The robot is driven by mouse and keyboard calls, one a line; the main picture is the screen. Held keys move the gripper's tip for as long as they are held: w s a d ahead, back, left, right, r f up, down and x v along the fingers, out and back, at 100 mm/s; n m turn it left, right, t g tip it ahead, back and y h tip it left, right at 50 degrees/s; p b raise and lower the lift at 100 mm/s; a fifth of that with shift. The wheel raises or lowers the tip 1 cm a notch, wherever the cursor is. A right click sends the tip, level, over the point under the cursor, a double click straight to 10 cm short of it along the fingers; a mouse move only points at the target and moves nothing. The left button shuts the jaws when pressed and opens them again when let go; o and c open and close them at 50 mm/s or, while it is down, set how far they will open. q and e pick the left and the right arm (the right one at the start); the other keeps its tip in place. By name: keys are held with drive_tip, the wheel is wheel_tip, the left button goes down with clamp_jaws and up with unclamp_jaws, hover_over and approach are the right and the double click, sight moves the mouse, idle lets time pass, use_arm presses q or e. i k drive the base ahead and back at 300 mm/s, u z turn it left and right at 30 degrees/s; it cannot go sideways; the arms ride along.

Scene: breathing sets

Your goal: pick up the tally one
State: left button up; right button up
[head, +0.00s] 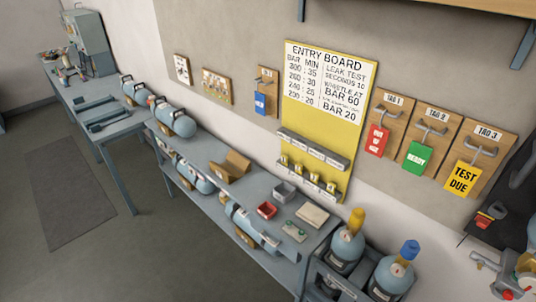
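The yellow entry board (318,108) hangs on the wall right of centre. Its lower grey rail (306,184) carries several small yellow tallies (299,171) in a row. Their markings are too small to read, so I cannot tell which is tally one. An upper grey rail (312,150) with white labels runs above them. Neither of my grippers shows in the head view.
A grey bench (205,160) below the board holds breathing cylinders, a red bin (267,210) and a grey bin (284,192). Two upright cylinders (391,277) stand at lower right. Red, green and yellow tags (463,178) hang right of the board.

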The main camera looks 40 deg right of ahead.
sight(284, 159)
drive_tip(key=i, duration=1.85)
drive_tip(key=z, duration=0.05)
